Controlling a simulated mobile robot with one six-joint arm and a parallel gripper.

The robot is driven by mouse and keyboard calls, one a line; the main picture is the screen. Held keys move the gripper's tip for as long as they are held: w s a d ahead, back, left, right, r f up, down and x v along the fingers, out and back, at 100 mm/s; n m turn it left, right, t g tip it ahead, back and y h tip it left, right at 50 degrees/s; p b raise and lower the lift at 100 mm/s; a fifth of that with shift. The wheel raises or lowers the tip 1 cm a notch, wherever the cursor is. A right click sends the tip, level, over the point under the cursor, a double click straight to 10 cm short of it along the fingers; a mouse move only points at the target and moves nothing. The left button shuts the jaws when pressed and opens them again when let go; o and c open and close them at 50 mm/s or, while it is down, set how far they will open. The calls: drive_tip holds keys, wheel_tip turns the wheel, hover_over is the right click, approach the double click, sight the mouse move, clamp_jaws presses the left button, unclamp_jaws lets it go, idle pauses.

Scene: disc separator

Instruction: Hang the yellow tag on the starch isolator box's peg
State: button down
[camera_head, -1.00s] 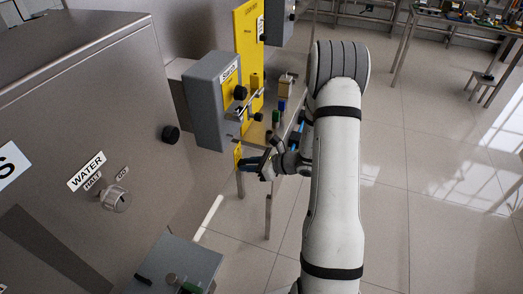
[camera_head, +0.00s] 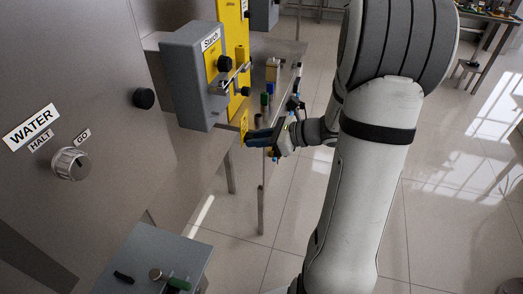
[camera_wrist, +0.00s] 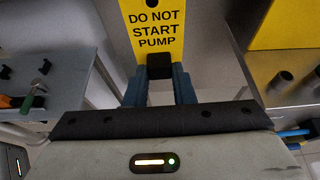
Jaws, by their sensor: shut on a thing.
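The yellow tag (camera_wrist: 158,30) reads "DO NOT START PUMP" in the wrist view and has a dark hole near its top. My gripper (camera_wrist: 159,72) is shut on its lower end. In the head view the tag (camera_head: 244,122) is small, held upright in my gripper (camera_head: 250,136). It is just below and right of the grey starch isolator box (camera_head: 186,80), labelled "Starch", with a yellow front. A metal bar with a dark knob (camera_head: 223,63) sticks out of that front. I cannot tell which part is the peg. The tag appears apart from the bar.
A table (camera_head: 290,62) with small coloured items stands behind the box. A steel cabinet with a WATER knob (camera_head: 70,163) fills the left. A grey panel with small handles (camera_head: 150,262) is at lower left. Open floor lies to the right.

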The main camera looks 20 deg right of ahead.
sight(244, 133)
drive_tip(key=shift+s+d+r, duration=0.1)
drive_tip(key=shift+s+r, duration=0.2)
drive_tip(key=shift+s, duration=0.35)
drive_tip(key=shift+w+a+b, duration=0.2)
drive_tip(key=shift+w+a, duration=0.7)
drive_tip(key=shift+a, duration=0.2)
drive_tip(key=shift+w+a+b, duration=0.2)
drive_tip(key=shift+w+a, duration=0.65)
drive_tip(key=shift+a, duration=0.25)
drive_tip(key=shift+w+a, duration=0.45)
drive_tip(key=shift+a, duration=0.2)
drive_tip(key=shift+w+a, duration=0.55)
drive_tip(key=shift+a, duration=0.15)
drive_tip(key=c, duration=1.1)
unclamp_jaws()
drive_tip(key=shift+c, duration=0.2)
